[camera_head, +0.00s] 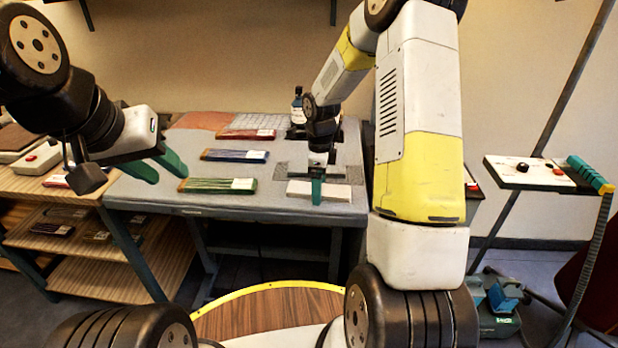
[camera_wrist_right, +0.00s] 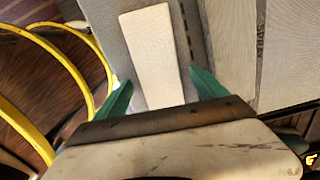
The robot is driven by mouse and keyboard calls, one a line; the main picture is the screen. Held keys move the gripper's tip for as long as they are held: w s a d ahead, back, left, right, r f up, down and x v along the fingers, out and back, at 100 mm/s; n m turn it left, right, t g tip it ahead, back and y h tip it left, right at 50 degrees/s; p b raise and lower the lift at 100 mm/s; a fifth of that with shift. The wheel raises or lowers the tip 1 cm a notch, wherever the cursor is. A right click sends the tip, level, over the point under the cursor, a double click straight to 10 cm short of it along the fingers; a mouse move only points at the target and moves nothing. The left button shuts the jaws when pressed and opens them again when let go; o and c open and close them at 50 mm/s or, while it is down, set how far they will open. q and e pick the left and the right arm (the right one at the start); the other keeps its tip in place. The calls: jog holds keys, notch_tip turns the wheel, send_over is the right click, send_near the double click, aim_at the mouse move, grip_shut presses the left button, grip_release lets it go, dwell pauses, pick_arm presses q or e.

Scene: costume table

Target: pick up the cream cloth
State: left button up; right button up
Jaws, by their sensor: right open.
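The cream cloth (camera_head: 338,194) lies folded flat in a long strip at the front right of the grey table. In the right wrist view the cream cloth (camera_wrist_right: 152,50) lies ahead, its near end between the finger lines. My right gripper (camera_head: 316,196) is at the cloth in the head view, partly hiding it. In the wrist view the right gripper (camera_wrist_right: 160,84) is open, one teal finger on each side of the strip, with nothing gripped. Whether the fingers touch the table is unclear. My left gripper (camera_head: 167,177) is open and empty over the table's left front.
Folded green (camera_head: 217,185), blue (camera_head: 234,155) and red (camera_head: 247,134) cloths lie in the table's middle. A dark bottle (camera_head: 298,107) stands at the back. A wooden shelf (camera_head: 85,272) stands left; a small control panel (camera_head: 527,172) is at right.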

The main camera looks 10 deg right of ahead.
jog(key=c, duration=1.4)
jog(key=shift+c, duration=0.2)
